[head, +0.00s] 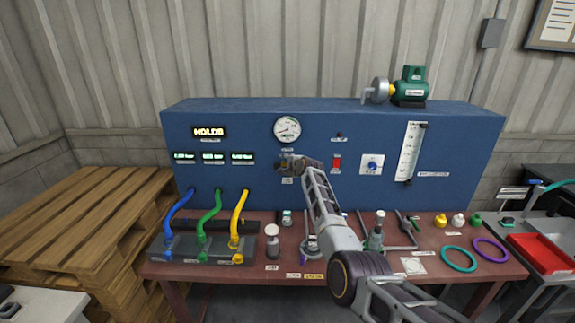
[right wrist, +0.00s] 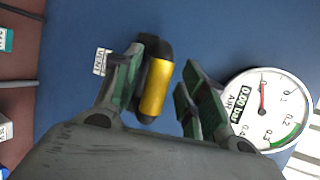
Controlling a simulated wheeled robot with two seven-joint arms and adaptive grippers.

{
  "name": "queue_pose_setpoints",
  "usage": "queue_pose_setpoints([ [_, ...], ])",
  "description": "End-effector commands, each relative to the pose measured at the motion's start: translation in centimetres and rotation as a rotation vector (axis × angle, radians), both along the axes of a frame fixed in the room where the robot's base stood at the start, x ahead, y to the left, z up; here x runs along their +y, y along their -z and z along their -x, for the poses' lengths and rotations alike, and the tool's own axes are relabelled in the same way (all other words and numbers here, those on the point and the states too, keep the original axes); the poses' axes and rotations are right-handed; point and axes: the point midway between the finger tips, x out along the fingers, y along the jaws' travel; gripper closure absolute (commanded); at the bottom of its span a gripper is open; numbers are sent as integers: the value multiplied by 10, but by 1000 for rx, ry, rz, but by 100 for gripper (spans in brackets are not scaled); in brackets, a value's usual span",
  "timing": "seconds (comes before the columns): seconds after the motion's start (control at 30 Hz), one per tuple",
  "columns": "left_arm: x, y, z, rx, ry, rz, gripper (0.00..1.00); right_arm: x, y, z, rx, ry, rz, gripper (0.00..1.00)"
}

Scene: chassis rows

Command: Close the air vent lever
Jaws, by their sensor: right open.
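The air vent lever shows in the right wrist view as a yellow barrel (right wrist: 155,90) with black ends, in front of the blue panel (head: 225,120). A small white label (right wrist: 101,62), apparently reading VENT, is beside it. My right gripper (head: 291,163) is at the panel just below the round gauge (head: 287,129). In the right wrist view its fingers (right wrist: 163,78) are open, with the lever between them, close to the left finger. I cannot tell whether that finger touches it. In the head view the gripper hides the lever. My left gripper is not in view.
A red switch (head: 337,163) and a blue knob (head: 371,164) are on the panel to the right. Blue, green and yellow hoses (head: 238,215) hang at the left. The red-brown bench (head: 330,275) holds several small parts. A green pump (head: 410,88) sits on top.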

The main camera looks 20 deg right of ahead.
Motion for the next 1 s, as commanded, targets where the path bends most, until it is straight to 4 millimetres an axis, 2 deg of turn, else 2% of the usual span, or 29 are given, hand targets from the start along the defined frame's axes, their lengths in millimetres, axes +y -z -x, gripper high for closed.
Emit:
queue_pose_setpoints([
  [0.37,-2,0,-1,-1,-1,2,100,-1,-1,6,1,0,0,58],
  [1.0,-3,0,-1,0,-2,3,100,-4,-10,33,2,0,0,58],
])
